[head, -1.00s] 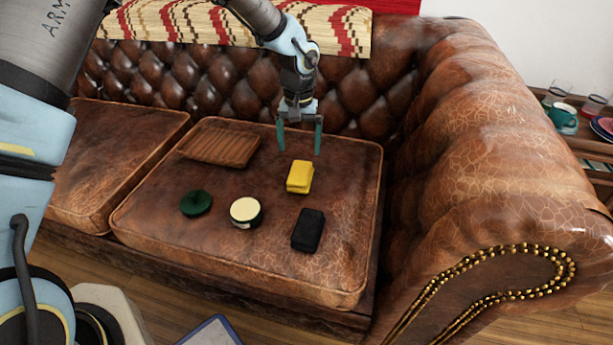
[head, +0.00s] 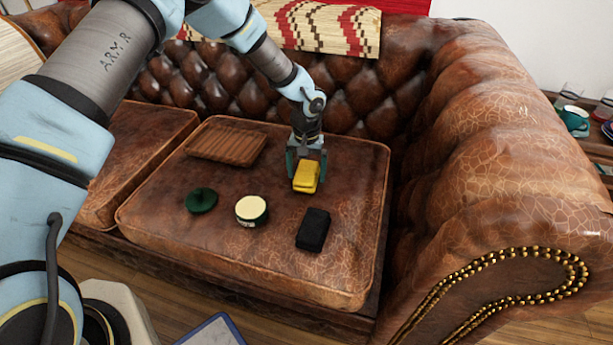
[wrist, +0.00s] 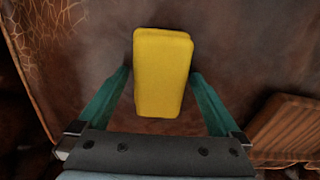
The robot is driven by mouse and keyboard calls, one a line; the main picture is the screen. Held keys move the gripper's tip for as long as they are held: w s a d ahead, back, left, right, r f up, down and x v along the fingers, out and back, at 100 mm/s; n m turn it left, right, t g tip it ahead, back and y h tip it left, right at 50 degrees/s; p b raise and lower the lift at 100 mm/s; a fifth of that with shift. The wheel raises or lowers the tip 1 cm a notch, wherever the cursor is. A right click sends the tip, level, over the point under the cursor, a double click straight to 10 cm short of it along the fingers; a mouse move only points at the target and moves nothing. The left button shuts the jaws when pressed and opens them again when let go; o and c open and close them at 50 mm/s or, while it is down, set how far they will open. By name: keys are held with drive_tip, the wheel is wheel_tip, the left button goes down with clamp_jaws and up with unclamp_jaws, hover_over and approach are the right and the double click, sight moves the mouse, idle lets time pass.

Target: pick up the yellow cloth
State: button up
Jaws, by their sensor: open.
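The yellow cloth (head: 306,177) is a folded block lying on the brown leather sofa cushion. My gripper (head: 306,166) is low over the cushion at the cloth, pointing down with its green fingers open. In the wrist view the cloth (wrist: 161,72) lies lengthwise between and ahead of the open fingers of my gripper (wrist: 160,95). A gap shows on each side, so neither finger appears to touch it. The cloth's far end reaches beyond the fingertips.
A black block (head: 313,230) lies just in front of the cloth. A round cream-topped tin (head: 251,209) and a dark green round item (head: 201,200) lie to the left. A slatted wooden tray (head: 226,146) is at the back left. The sofa's padded armrest (head: 480,170) rises at right.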

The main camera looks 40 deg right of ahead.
sight(306, 171)
drive_tip(key=shift+c, duration=0.2)
drive_tip(key=c, duration=1.1)
drive_tip(key=shift+r, duration=0.1)
drive_tip(key=shift+c, duration=0.2)
wheel_tip(306, 171, up, 10)
drive_tip(key=shift+f+p, duration=0.1)
drive_tip(key=shift+p, duration=0.3)
